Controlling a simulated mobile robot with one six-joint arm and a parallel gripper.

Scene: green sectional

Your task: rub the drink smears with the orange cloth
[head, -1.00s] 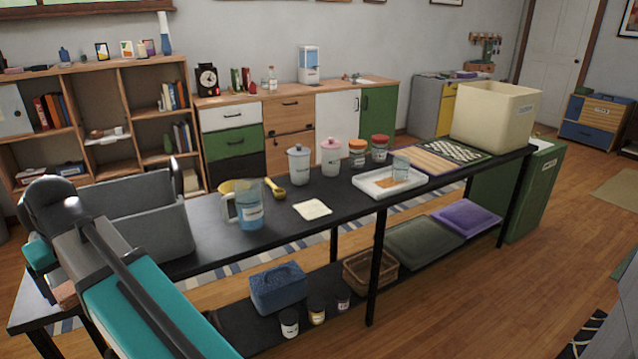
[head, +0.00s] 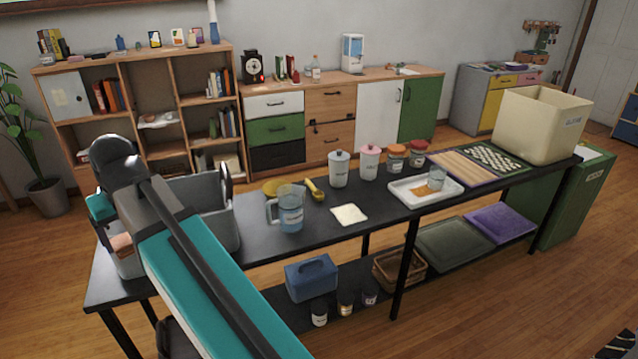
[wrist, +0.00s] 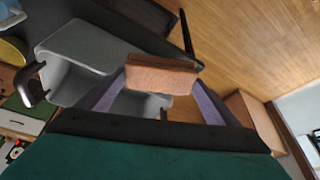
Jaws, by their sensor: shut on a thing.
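My gripper (wrist: 160,84) is shut on a folded, dull orange pad that I take to be the orange cloth (wrist: 160,76). The cloth also shows in the head view (head: 121,244), at the left end of the black table, in front of the grey bin (head: 222,225). An orange-brown patch (head: 421,190), perhaps a drink smear, shows on the white tray (head: 402,196) toward the table's right side. A clear glass (head: 436,180) stands on the tray and partly hides the patch. My gripper is well left of the tray.
A blue-tinted pitcher (head: 290,212), a yellow scoop (head: 314,190) and a cream square (head: 349,214) lie between bin and tray. Several lidded jars (head: 369,163) line the back edge. A striped board (head: 460,167) and a cream box (head: 540,125) fill the right end.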

